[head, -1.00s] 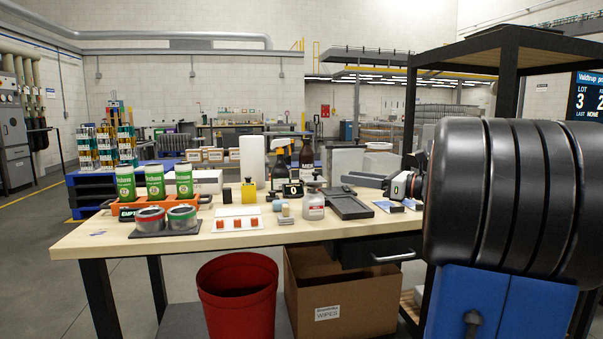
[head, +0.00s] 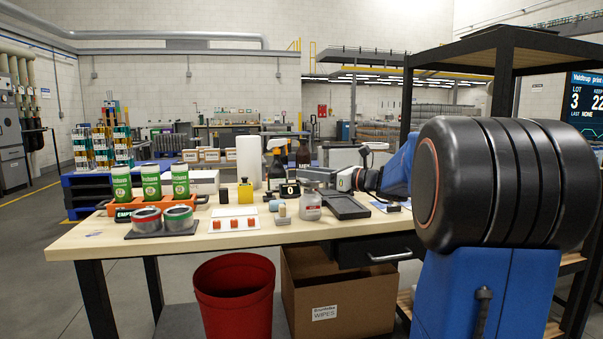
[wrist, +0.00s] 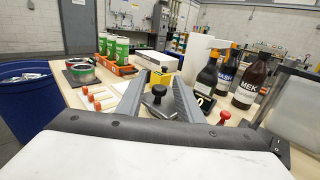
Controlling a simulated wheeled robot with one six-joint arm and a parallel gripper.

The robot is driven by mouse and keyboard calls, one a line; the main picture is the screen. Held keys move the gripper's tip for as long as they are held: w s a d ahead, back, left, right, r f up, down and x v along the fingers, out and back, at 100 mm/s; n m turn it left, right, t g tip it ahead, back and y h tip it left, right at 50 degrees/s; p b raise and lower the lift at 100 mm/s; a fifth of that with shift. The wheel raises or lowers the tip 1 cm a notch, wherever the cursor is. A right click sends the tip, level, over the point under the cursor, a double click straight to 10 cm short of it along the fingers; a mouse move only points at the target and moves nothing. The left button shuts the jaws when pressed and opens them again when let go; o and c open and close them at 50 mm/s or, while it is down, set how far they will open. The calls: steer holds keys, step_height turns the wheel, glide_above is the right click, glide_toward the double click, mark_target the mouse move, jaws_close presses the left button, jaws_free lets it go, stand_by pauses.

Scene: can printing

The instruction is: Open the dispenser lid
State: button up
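The dispenser (head: 310,208) appears to be the squat, translucent grey bottle with a red label, upright near the front of the bench. My gripper (head: 308,176) reaches in from the right, close above its top in the head view. The lid is hard to make out there, and I cannot tell whether the fingers touch it. I cannot tell whether that knob belongs to the dispenser. No held object shows.
Spray and MEK bottles (head: 303,155) stand behind. The bench's front left (head: 95,237) is mostly clear.

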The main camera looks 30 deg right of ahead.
mark_target(301, 179)
steer(key=shift+x, duration=1.75)
jaws_close()
